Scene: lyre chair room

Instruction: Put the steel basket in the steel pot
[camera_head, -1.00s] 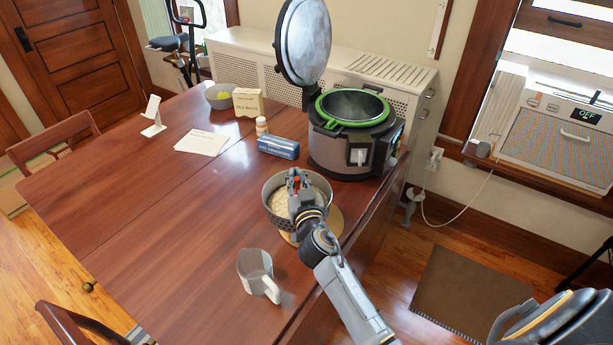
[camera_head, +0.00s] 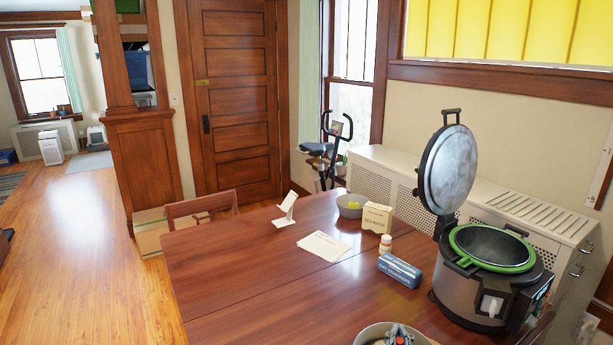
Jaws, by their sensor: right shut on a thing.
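The steel pot (camera_head: 492,246) sits in the cooker at the right end of the table. It shows a dark, empty-looking inside and a green rim, and its round lid (camera_head: 449,170) stands open. The steel basket (camera_head: 367,334) is at the bottom edge of the view, left of and nearer than the cooker. Only its far rim and part of its inside show. My right gripper (camera_head: 398,334) is at the basket, shut on it; its fingers are mostly cut off by the frame. My left gripper is not in view.
A blue box (camera_head: 400,270), a small bottle (camera_head: 385,243), a tea bags box (camera_head: 377,217), a bowl (camera_head: 350,206), papers (camera_head: 323,246) and a white stand (camera_head: 286,210) are on the table (camera_head: 240,270). The table's left part is clear. A radiator cabinet stands behind the cooker.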

